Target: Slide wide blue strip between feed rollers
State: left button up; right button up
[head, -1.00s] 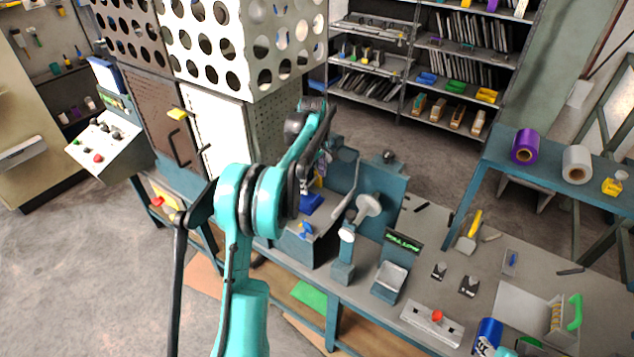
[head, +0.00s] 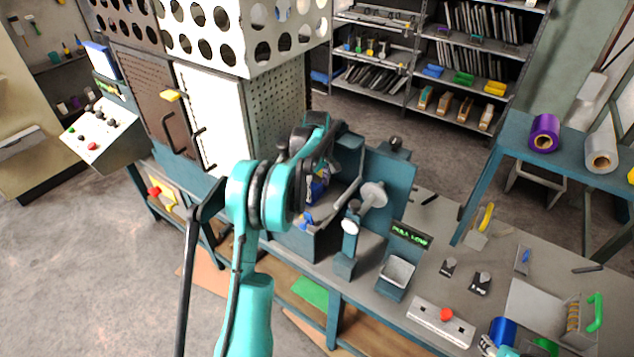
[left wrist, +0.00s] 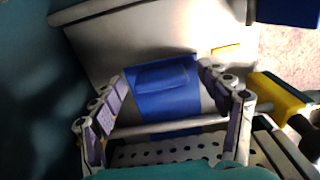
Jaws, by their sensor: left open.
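In the left wrist view, the wide blue strip (left wrist: 165,84) lies ahead between the two open fingers of my left gripper (left wrist: 166,82), with a raised flap or fold across its upper part. The fingers stand either side of the strip, apart from it. A pale roller bar (left wrist: 165,127) crosses the lower end of the strip; I cannot tell whether the strip passes over or under it. In the head view my left gripper (head: 318,165) is over the blue-grey machine (head: 385,190) and largely hides the strip and rollers. My right gripper does not show clearly.
A perforated plate (left wrist: 165,153) lies below the roller bar, and a yellow part (left wrist: 275,95) stands at right. In the head view a perforated cabinet (head: 250,110) rises close behind my left arm. The bench (head: 440,290) holds tools and a red-button box (head: 440,322).

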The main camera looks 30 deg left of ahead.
pick_arm(q)
jog(key=shift+f, duration=0.3)
jog(key=c, duration=1.3)
jog(key=shift+s, duration=0.1)
jog(key=shift+s, duration=0.1)
jog(key=shift+s+a, duration=0.25)
jog(key=shift+s, duration=0.25)
jog(key=o, duration=1.3)
